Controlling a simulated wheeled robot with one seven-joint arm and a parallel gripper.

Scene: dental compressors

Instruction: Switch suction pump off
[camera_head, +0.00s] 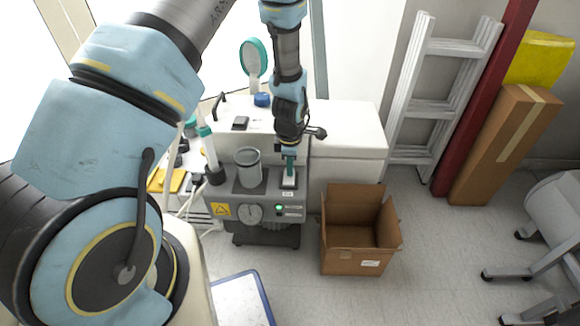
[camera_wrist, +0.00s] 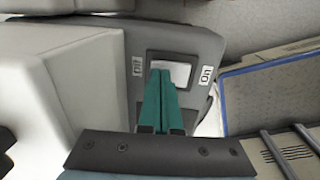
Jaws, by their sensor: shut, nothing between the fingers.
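The suction pump (camera_head: 231,207) is a grey unit with a round gauge (camera_head: 250,213), a yellow warning label and a lit green light (camera_head: 279,208) on its front. A pale switch plate (camera_head: 288,183) sits on its top right; it also shows in the wrist view (camera_wrist: 180,70), between two small white labels. My gripper (camera_head: 290,172) has teal fingers and is shut with nothing in it. It points down at the switch. In the wrist view the fingertips (camera_wrist: 161,72) overlap the switch's left part; I cannot tell whether they touch it, or how the switch is set.
A clear jar (camera_head: 247,165) stands on the pump left of my gripper. A white cabinet (camera_head: 350,140) is behind. An open cardboard box (camera_head: 352,262) stands on the floor to the right. A blue-edged tray (camera_head: 240,298) is in front. Open floor lies right of the box.

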